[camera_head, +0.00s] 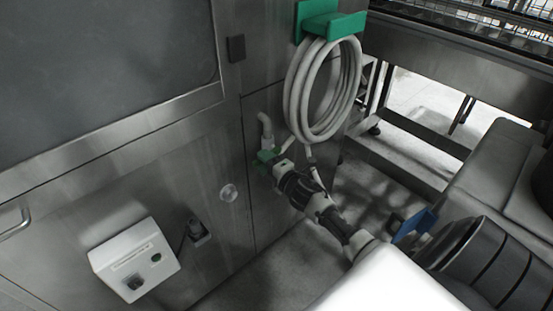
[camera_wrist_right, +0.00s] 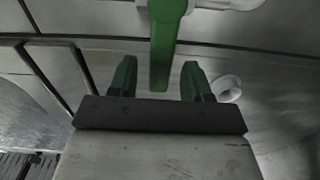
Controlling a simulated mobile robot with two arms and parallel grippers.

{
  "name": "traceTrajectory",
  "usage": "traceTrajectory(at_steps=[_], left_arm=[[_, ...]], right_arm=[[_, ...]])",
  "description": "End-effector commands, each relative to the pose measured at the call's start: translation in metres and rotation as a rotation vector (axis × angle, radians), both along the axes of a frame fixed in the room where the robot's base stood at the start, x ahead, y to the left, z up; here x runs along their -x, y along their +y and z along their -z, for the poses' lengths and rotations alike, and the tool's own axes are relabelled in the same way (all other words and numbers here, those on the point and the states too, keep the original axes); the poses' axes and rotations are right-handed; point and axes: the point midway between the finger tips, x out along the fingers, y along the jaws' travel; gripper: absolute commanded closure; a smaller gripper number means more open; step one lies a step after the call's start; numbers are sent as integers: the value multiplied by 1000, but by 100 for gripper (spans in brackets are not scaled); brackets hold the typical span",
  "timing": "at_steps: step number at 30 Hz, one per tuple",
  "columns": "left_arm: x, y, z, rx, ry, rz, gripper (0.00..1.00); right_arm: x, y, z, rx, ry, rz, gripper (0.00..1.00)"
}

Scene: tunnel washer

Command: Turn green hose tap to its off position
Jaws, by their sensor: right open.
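The green hose tap (camera_head: 265,158) is on the steel wall panel, under the coiled hose, below a pale bent pipe. In the right wrist view its long flat green lever (camera_wrist_right: 164,50) hangs down from the top. My right gripper (camera_head: 279,169) is right at the tap in the head view and partly covers it. In the right wrist view the gripper (camera_wrist_right: 158,82) is open, with green fingertips on both sides of the lever's lower end. I see gaps on both sides, so neither finger appears to touch it. My left gripper is not in view.
A pale coiled hose (camera_head: 318,92) hangs from a green holder (camera_head: 330,24) above the tap. A metal frame (camera_head: 400,150) stands at the right.

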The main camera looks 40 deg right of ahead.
Motion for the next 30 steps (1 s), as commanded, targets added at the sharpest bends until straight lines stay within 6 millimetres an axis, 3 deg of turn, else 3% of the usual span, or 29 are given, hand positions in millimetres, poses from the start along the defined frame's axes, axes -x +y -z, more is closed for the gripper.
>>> traceTrajectory(at_steps=[6, 13, 30], left_arm=[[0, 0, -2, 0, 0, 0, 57], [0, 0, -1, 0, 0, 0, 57], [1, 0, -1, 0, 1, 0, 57]], right_arm=[[47, -3, 1, -2, 4, 0, 51], [81, -6, 0, -2, 1, 0, 51], [89, -7, 0, -2, 0, 1, 51]])
